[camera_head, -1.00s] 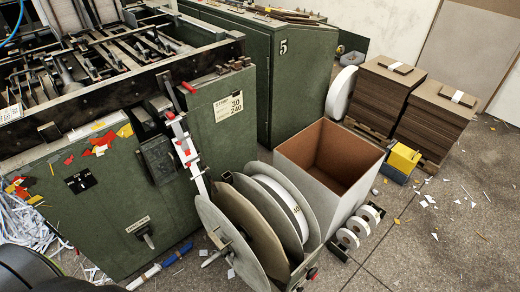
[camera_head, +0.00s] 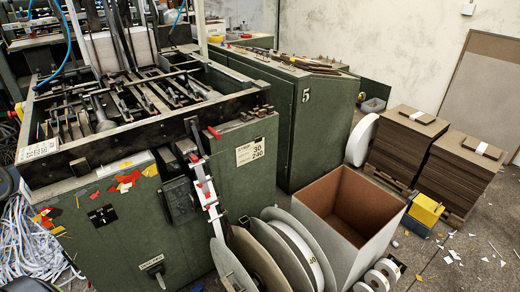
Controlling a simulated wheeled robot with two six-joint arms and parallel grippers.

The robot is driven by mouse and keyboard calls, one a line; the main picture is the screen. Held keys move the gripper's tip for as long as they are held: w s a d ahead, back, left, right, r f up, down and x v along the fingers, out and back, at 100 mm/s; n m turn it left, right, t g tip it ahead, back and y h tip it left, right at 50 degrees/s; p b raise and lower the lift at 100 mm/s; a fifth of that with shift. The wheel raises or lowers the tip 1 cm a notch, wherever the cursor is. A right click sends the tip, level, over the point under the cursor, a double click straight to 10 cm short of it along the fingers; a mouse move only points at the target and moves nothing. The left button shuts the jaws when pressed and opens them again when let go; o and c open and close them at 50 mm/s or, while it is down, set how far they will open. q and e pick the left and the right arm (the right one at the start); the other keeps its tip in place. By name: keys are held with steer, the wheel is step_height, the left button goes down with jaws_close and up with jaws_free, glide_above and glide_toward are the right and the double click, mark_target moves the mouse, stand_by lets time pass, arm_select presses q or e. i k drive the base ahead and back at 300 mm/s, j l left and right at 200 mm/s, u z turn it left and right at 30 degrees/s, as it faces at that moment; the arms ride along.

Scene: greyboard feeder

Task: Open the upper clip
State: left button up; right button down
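A narrow white strip guide (camera_head: 208,198) with red parts runs down the front corner of the green feeder machine (camera_head: 130,235). A small red piece (camera_head: 194,158) sits at the guide's top end. A red lever (camera_head: 214,132) stands just above it on the machine's top edge. I cannot tell which of these is the upper clip, or whether it is open or shut. Neither of my grippers is in view.
Large strip reels (camera_head: 275,250) stand in front of the guide's lower end. An open grey bin (camera_head: 345,215) is right of them. A green cabinet marked 5 (camera_head: 310,125) and board stacks (camera_head: 410,145) stand behind. Paper strips (camera_head: 35,240) lie at left.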

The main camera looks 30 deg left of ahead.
mark_target(200, 185)
steer(key=u, duration=1.3)
